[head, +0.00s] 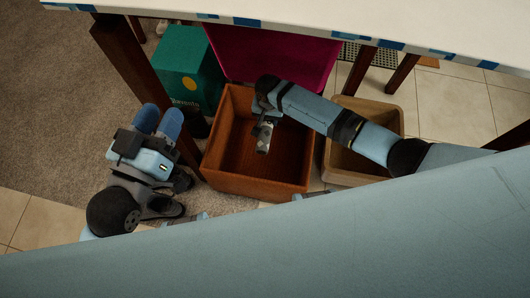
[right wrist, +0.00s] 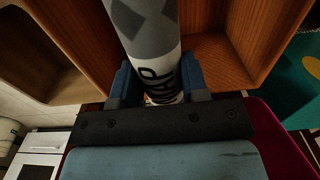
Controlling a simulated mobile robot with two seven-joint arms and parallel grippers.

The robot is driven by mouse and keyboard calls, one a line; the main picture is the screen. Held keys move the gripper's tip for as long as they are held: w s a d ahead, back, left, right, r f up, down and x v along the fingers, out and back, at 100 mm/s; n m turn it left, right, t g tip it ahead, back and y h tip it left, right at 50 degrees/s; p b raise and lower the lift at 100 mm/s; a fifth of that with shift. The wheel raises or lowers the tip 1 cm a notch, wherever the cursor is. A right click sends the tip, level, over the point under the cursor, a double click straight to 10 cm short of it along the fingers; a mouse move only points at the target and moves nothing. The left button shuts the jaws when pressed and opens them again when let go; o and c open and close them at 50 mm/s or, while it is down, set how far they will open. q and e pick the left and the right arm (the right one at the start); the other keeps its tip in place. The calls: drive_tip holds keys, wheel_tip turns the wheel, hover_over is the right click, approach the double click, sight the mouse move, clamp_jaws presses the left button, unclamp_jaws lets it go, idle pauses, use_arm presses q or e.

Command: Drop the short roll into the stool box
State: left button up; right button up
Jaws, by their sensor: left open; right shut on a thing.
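My right gripper (head: 267,119) is over the open reddish-brown wooden box (head: 222,172), which I take for the stool box. It is shut on the short roll (head: 263,139), a grey and white patterned cylinder with dark lettering. In the right wrist view the roll (right wrist: 148,40) stands between the two blue fingers of the gripper (right wrist: 158,80), with the box's wooden walls (right wrist: 235,65) around its far end. I cannot tell how deep the roll's end reaches. My left gripper (head: 159,120) is open and empty, left of the box.
A tan open box (head: 391,117) stands close to the right of the reddish-brown one, under my right arm. A green carton (head: 185,58) and a magenta panel (head: 268,52) are behind. A white tabletop (head: 300,14) with dark legs overhangs the boxes. Carpet lies at left.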

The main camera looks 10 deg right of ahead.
use_arm(q)
drive_tip(key=shift+d+f+m+g+b, duration=0.15)
drive_tip(key=shift+f+g+b, duration=0.5)
drive_tip(key=shift+f, duration=0.65)
drive_tip(key=shift+f+m+g+b, duration=0.15)
drive_tip(key=shift+f+g+b, duration=0.45)
drive_tip(key=shift+f, duration=0.65)
use_arm(e)
drive_tip(key=shift+w+f, duration=0.1)
drive_tip(key=shift+f, duration=1.4)
drive_tip(key=o, duration=1.1)
drive_tip(key=shift+c, duration=0.2)
use_arm(q)
wheel_tip(320, 180, up, 10)
drive_tip(key=n+t+p, duration=0.1)
drive_tip(key=t+p, duration=0.3)
drive_tip(key=p, duration=0.2)
drive_tip(key=shift+s+a+f, duration=0.15)
drive_tip(key=shift+a, duration=0.2)
use_arm(e)
wheel_tip(320, 180, up, 14)
drive_tip(key=shift+f, duration=0.1)
